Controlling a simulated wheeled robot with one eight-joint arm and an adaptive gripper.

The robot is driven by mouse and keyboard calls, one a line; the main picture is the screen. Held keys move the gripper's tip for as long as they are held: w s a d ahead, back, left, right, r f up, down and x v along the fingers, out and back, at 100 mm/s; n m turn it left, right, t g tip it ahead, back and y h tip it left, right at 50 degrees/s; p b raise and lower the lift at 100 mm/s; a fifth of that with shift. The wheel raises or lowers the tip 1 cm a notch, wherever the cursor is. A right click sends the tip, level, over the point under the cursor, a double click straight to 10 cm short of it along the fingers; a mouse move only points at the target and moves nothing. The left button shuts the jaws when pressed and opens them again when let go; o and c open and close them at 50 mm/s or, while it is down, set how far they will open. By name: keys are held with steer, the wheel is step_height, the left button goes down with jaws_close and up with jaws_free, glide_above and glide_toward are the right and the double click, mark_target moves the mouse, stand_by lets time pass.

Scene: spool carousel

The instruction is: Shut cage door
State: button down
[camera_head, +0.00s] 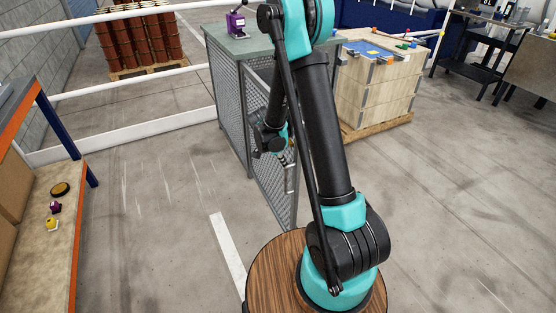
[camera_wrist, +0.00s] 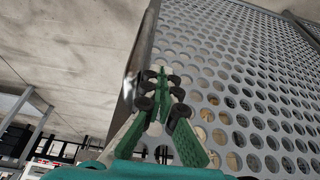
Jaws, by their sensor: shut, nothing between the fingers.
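The cage (camera_head: 228,95) is a grey mesh cabinet with a flat green-grey top, left of my arm in the head view. Its mesh door (camera_head: 276,188) stands open, swung out from the cage toward me. My gripper (camera_head: 289,158) is at the door's upper part, near its free edge, partly hidden by my arm. In the wrist view my gripper (camera_wrist: 162,85) has its green fingers shut and empty. The perforated door panel (camera_wrist: 235,85) fills the right side there, close beside the fingers. I cannot tell whether they touch it.
A purple device (camera_head: 236,25) stands on the cage top. A wooden crate (camera_head: 372,95) on a pallet stands to the right. A shelf (camera_head: 45,235) with small items is at the left. White rails (camera_head: 130,83) run behind. The floor left of the door is clear.

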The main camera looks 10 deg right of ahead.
steer(key=shift+w+d, duration=0.15)
steer(key=shift+d, duration=0.45)
steer(key=shift+w+d, duration=0.15)
steer(key=shift+d, duration=0.45)
